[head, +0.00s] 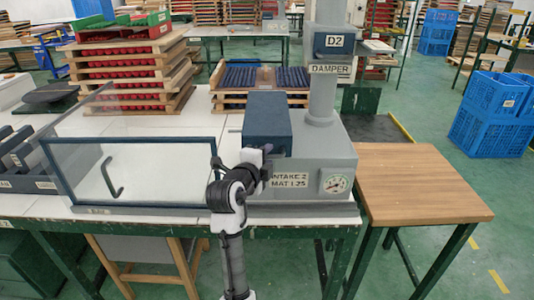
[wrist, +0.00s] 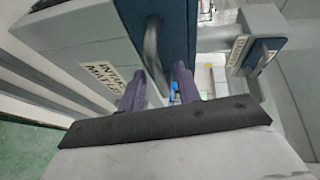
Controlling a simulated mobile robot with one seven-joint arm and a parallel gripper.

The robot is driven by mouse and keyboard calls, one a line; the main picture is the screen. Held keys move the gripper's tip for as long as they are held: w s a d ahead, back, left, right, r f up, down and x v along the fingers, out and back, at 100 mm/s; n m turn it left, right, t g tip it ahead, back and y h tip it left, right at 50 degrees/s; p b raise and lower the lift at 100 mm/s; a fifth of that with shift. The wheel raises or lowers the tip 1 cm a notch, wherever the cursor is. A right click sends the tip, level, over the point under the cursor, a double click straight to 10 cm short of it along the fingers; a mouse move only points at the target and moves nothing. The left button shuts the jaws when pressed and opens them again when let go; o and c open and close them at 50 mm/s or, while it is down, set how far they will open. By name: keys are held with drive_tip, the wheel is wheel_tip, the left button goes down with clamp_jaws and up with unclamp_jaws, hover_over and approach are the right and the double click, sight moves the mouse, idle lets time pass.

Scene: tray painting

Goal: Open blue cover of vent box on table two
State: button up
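The vent box (head: 335,158) is a grey housing on the white table, with an "INTAKE 2 MAT 1.25" label and a round gauge. Its dark blue cover (head: 267,120) stands at the left part of the box, behind my gripper (head: 262,156). In the wrist view, the blue cover (wrist: 178,22) carries a curved metal handle (wrist: 154,50). My gripper (wrist: 160,76) is open, with one purple finger on each side of the handle's lower part. I cannot tell whether either finger touches it. My arm hides part of the box front in the head view.
A grey column with a "D2 DAMPER" unit (head: 333,44) rises from the box. A clear-paned, blue-framed panel with a handle (head: 130,144) stands at left. Stacked wooden trays (head: 130,75) are behind. A wooden side table (head: 425,185) at right is bare.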

drive_tip(key=shift+w+d, duration=0.15)
drive_tip(key=shift+w, duration=0.25)
drive_tip(key=shift+c, duration=0.2)
clamp_jaws()
